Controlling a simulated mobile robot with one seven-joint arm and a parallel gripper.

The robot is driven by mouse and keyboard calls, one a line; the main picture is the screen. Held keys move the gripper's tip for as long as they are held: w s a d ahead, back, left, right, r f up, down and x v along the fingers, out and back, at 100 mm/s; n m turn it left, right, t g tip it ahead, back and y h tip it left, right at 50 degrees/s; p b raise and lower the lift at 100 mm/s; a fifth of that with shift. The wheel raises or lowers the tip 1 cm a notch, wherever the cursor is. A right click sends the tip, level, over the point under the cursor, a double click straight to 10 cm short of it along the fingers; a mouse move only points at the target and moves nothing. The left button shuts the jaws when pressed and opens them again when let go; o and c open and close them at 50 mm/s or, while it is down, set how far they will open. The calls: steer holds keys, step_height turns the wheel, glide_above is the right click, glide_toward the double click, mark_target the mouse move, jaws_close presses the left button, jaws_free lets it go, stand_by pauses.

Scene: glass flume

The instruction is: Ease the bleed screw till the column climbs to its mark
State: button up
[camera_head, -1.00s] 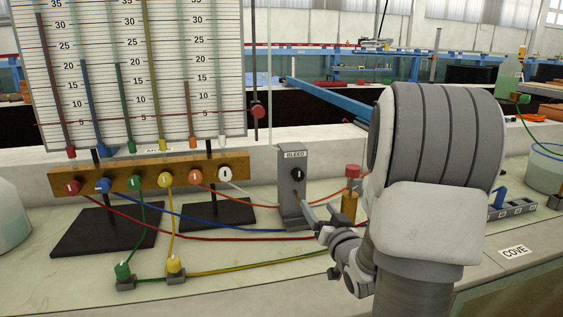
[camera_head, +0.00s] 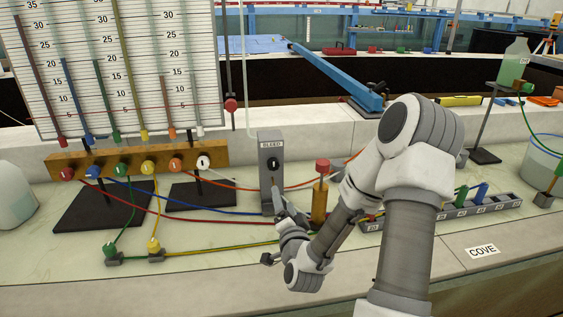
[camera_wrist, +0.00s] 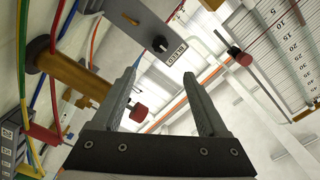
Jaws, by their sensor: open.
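The grey bleed block (camera_head: 271,196), labelled BLEED, stands upright on the bench. Its bleed screw is a black knob with a white mark (camera_head: 274,163); it also shows in the wrist view (camera_wrist: 160,44). My gripper (camera_head: 278,198) is in front of the block, below the knob. In the wrist view my gripper (camera_wrist: 165,78) is open and empty, and the knob lies beyond the fingertips, apart from them. The scale board (camera_head: 85,70) carries several coloured columns of different heights. A thin red line crosses it low down. I cannot tell which column belongs to the bleed.
A brass post with a red cap (camera_head: 321,190) stands just right of the block, close to my gripper. A wooden manifold (camera_head: 50,163) with coloured hoses stands left. Hoses run across the bench behind and below my gripper. A grey rack (camera_head: 495,204) lies right.

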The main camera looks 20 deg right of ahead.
mark_target(274, 167)
steer(key=x, duration=1.7)
steer(key=shift+w+f, duration=0.1)
steer(key=shift+w, duration=0.15)
jaws_close()
steer(key=shift+b, duration=0.35)
